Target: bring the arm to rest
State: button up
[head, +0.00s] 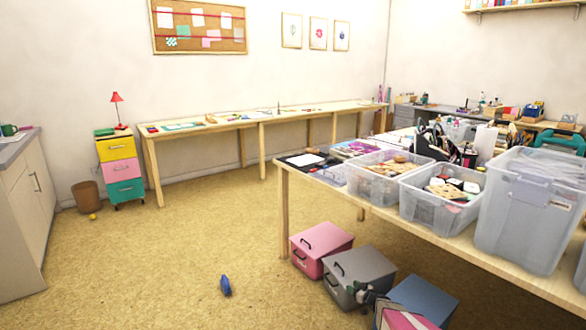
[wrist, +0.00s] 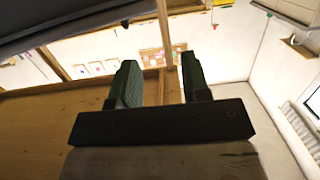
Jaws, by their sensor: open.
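My gripper (wrist: 158,65) shows in the wrist view. Its two green fingers stand apart with nothing between them, on a dark bar across the lower middle. Beyond the fingers are pale walls, wooden beams or legs and a cork board (wrist: 151,58), all at a distance.
In the head view a wooden table (head: 467,255) with clear bins (head: 437,215) fills the right. Below it stand a pink box (head: 322,262) and a grey box (head: 358,265). A blue object (head: 226,286) lies on the otherwise open floor. A brown wooden surface (wrist: 50,120) is close in the wrist view.

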jog(key=s+a+r+g, duration=0.9)
jog(key=s+a+r, duration=0.5)
jog(key=r, duration=0.3)
jog(key=s+d+r+m+g+h, duration=0.1)
jog(key=s+r+m+g+h, duration=0.3)
jog(key=s+r, duration=1.1)
jog(key=s+m+h, duration=0.3)
jog(key=h, duration=0.2)
jog(key=shift+s+d+r+h, duration=0.25)
jog(key=shift+s+d+h, duration=0.05)
jog(key=shift+s+d, duration=0.1)
